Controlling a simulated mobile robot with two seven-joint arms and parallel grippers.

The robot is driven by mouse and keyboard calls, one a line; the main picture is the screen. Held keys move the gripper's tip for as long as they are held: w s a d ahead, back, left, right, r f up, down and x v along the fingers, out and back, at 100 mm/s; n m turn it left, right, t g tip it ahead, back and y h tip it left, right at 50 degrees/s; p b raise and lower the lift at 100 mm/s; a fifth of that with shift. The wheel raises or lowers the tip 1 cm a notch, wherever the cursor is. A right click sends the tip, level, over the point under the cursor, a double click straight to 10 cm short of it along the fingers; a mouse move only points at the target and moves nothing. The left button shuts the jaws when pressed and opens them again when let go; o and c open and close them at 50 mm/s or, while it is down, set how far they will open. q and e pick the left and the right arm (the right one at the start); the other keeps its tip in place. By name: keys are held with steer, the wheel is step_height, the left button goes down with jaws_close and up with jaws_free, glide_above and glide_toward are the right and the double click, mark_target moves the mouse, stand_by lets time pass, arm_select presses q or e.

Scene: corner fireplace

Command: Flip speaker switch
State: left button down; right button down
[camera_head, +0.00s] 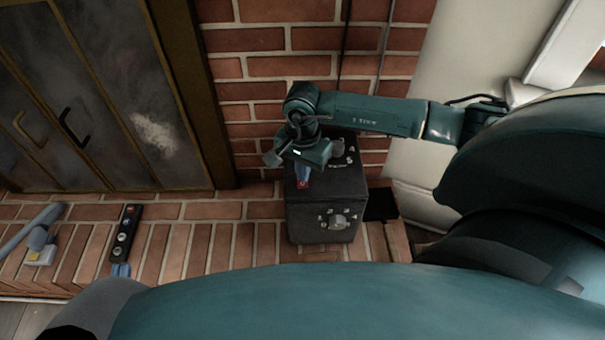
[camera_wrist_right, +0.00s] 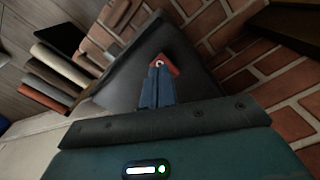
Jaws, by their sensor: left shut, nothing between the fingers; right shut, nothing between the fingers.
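The speaker (camera_head: 322,204) is a black box standing on the brick hearth against the wall. A knob (camera_head: 338,221) is on its front. A small red switch (camera_head: 302,184) is near its upper left edge. My right gripper (camera_head: 303,176) is over the speaker with its blue fingers shut and empty. In the right wrist view the fingertips (camera_wrist_right: 158,66) are at the red switch (camera_wrist_right: 171,66) and partly cover it; I cannot tell if they touch. My left gripper (camera_head: 121,270) is shut and empty at the lower left, mostly hidden behind my own body.
A black remote-like device (camera_head: 122,235) with several round buttons lies on the hearth at left. Metal fireplace doors (camera_head: 110,90) fill the upper left. The brick hearth (camera_head: 215,240) between the device and the speaker is clear.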

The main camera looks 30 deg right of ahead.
steer(key=shift+r+p, duration=1.5)
steer(key=shift+r, duration=1)
